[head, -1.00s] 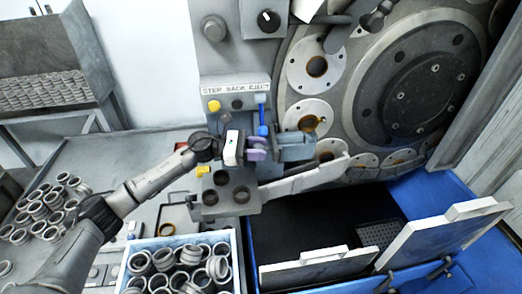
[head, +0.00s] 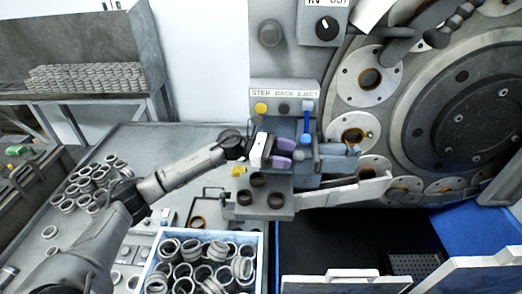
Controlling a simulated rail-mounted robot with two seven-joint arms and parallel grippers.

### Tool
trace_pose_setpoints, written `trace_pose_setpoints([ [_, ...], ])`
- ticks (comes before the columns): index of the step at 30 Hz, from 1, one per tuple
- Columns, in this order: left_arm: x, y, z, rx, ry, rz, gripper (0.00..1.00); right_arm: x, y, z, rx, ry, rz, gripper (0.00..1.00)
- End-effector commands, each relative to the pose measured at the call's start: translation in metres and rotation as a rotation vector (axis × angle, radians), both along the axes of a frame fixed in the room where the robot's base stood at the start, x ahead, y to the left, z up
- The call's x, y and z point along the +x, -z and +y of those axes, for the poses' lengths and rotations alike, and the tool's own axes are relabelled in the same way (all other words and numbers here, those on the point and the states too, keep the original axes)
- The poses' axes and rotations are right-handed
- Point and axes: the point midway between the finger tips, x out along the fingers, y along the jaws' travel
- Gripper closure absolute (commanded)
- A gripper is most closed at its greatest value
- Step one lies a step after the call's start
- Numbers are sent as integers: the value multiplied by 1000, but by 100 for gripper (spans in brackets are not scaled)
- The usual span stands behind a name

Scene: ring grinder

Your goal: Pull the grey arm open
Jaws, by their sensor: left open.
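My left gripper (head: 284,153) has a white body and two purple fingers. It is open, pointing right, with no object visible between the fingers. It is in front of the machine, below the button panel and left of a blue-grey jaw-like block (head: 338,158); I cannot tell whether it touches anything. A long light-grey arm (head: 345,191) slants up to the right below that block, across the front of the grinder. I cannot tell for certain which of these is the named grey arm. My right gripper is not in view.
The panel (head: 284,93) has a yellow button, dark buttons and a blue lever (head: 307,120). A ring holder (head: 262,205) sits below the gripper. A blue-edged bin of rings (head: 264,262) stands at the front. A dark open bay (head: 350,240) lies to the right.

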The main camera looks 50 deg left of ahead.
Motion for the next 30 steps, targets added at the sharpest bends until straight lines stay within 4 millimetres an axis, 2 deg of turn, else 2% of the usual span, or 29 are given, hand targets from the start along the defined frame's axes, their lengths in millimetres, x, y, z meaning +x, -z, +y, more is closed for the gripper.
trace_pose_setpoints([
  [6,-28,3,36,3,-1,3,41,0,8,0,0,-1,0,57],
  [15,-53,1,68,1,0,1,41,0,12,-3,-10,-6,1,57],
  [21,-59,0,76,1,2,-1,41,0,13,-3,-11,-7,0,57],
  [30,-61,0,78,1,2,-1,41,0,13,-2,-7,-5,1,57],
])
